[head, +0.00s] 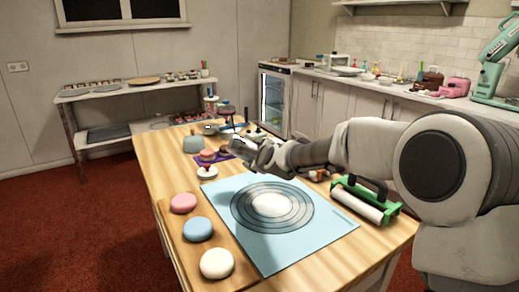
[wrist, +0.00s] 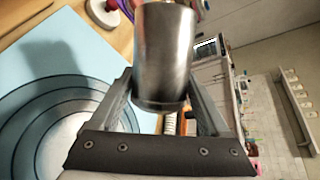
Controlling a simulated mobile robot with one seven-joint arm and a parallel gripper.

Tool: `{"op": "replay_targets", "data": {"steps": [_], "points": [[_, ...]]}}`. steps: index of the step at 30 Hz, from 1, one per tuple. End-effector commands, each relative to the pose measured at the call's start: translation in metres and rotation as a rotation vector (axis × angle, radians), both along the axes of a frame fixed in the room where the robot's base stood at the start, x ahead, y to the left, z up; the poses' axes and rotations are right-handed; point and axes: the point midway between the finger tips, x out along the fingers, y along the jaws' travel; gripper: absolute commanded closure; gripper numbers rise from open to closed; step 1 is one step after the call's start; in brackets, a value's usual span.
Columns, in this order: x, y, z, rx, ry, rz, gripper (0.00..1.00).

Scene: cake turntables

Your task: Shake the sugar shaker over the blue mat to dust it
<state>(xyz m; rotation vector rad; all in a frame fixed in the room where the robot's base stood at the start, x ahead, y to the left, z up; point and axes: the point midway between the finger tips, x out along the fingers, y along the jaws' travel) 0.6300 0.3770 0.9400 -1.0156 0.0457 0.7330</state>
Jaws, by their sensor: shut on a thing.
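The sugar shaker (wrist: 165,55) is a dark metal cylinder filling the middle of the wrist view. My gripper (wrist: 163,98) is shut on it, one finger on each side. In the head view my gripper (head: 246,149) is over the table's far part, beyond the mat's back edge; the shaker is small and hard to make out there. The blue mat (head: 318,247) lies flat, printed with dark concentric rings around a whitish centre. The mat also shows at the left of the wrist view (wrist: 35,48). The shaker's tilt over the mat cannot be told.
A wooden board (head: 193,252) with pink, blue and white dough balls lies left of the mat.

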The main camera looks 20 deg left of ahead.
Motion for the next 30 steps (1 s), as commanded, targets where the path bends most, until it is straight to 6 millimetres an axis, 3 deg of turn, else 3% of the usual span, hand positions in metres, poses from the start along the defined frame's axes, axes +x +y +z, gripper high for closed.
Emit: {"op": "replay_targets", "data": {"steps": [2,10,17,26,30], "points": [[0.006,0.009,0.008,0.000,0.000,0.002,0.94],[-0.037,0.026,-0.009,-0.002,-0.003,0.003,0.94],[-0.074,0.016,0.005,-0.001,-0.004,0.001,0.94],[-0.107,-0.021,-0.012,-0.001,-0.003,-0.002,0.94],[-0.106,-0.046,0.002,-0.002,-0.003,-0.005,0.94]]}}
